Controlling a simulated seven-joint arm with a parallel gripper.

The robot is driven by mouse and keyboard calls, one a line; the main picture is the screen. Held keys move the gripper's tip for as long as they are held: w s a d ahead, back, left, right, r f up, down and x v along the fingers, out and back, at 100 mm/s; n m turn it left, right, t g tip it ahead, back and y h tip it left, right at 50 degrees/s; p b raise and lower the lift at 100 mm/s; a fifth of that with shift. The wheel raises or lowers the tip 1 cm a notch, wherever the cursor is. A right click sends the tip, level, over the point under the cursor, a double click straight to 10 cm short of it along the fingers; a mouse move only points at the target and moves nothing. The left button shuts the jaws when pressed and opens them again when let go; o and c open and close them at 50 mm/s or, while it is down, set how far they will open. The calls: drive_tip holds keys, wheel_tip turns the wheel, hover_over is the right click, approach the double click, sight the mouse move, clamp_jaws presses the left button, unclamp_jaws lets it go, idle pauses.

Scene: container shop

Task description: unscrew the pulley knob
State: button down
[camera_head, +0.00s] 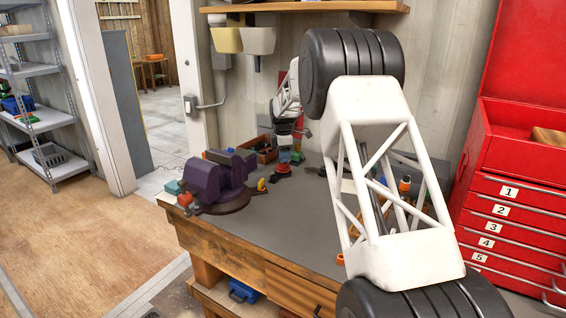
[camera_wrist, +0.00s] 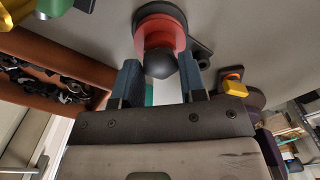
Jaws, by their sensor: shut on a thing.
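The pulley knob (camera_wrist: 166,34) is a round red and black piece with a dark domed end, standing against the grey bench top in the wrist view. My gripper (camera_wrist: 160,64) has its two blue fingers on either side of this piece, shut on it. The contact faces are partly hidden by the dark dome. In the head view a small red piece on a dark base (camera_head: 283,169) sits on the bench below my wrist; it appears to be the same thing.
A purple vise (camera_head: 216,181) stands left on the workbench (camera_head: 262,225). A wooden tray (camera_head: 266,155) lies behind, holding dark chain-like parts in the wrist view. A yellow piece (camera_wrist: 235,88) is near my gripper. A red drawer cabinet (camera_head: 512,215) stands right.

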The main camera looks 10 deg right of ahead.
drive_tip(key=shift+n, duration=0.7)
drive_tip(key=c, duration=0.6)
unclamp_jaws()
drive_tip(key=shift+c, duration=1)
